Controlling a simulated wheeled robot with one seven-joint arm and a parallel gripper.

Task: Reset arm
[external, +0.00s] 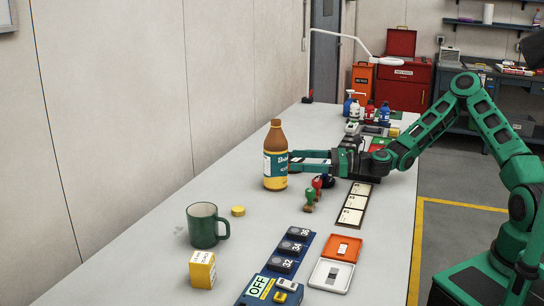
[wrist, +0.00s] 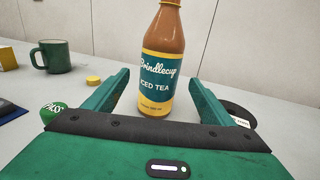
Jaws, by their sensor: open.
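My gripper (external: 292,163) is open, with its two green fingers reaching level just above the bench toward an iced tea bottle. The bottle (external: 275,165) is brown with a teal and yellow label and stands upright on the bench. In the wrist view the bottle (wrist: 157,65) shows between the spread fingers of my gripper (wrist: 158,77), toward and beyond their tips. I cannot tell whether either finger touches it. My arm stretches over the bench from its base at the right.
A green mug (external: 203,226), yellow disc (external: 238,211) and yellow box (external: 202,269) stand at the front left. Red and green stamps (external: 310,199) sit close beside my gripper. Orange (external: 325,247) and white trays lie near the right edge. Bottles (external: 369,110) crowd the far end.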

